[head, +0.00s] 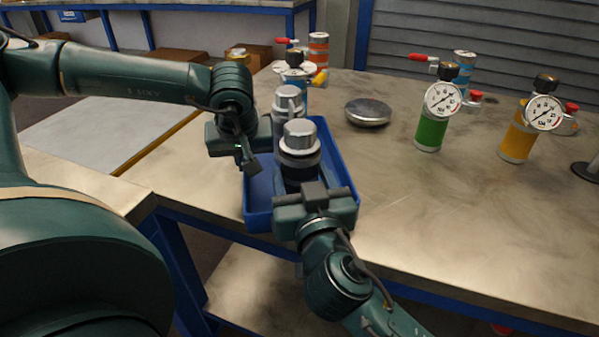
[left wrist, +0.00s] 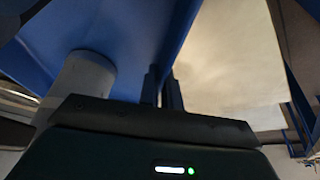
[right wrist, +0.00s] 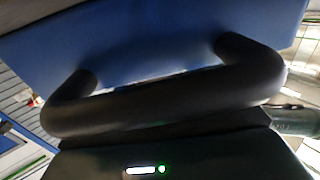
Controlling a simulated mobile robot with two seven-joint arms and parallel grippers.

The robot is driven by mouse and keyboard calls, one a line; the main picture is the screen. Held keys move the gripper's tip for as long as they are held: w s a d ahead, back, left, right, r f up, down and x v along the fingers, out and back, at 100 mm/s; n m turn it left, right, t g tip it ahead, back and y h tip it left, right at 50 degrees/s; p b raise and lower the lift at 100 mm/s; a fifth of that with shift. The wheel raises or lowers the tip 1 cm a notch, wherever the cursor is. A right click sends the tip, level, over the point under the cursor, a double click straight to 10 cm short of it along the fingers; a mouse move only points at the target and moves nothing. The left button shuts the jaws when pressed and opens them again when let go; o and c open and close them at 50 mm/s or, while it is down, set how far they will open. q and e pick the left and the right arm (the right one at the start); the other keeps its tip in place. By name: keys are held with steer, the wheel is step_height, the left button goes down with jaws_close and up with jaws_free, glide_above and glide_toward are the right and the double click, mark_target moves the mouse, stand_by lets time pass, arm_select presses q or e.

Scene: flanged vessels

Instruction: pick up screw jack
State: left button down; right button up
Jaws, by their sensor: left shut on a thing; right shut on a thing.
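A blue tray (head: 342,165) is at the table's near edge; whether it touches the tabletop cannot be told. Two upright silver-capped cylinders are in it, a nearer one with a dark body (head: 299,140) and a farther grey one (head: 288,100); either could be the screw jack. A grey cylinder (left wrist: 88,75) shows in the left wrist view inside the tray. My left gripper (head: 252,166) is at the tray's left side, its fingers (left wrist: 162,88) shut on the wall. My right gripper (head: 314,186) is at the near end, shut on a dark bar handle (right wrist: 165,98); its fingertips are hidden.
A green gauge cylinder (head: 431,132) and an orange one (head: 517,142) stand on the table (head: 420,210) to the right. A round metal disc (head: 368,112) lies behind the tray. Several gauged or valved items stand at the back. The front right tabletop is clear.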

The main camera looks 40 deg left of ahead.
mark_target(303, 133)
steer(key=c, duration=0.3)
steer(key=shift+r, duration=0.15)
steer(key=shift+c, duration=0.4)
step_height(303, 133, up, 10)
arm_select(q)
steer(key=c, duration=1.5)
jaws_free()
step_height(303, 133, up, 10)
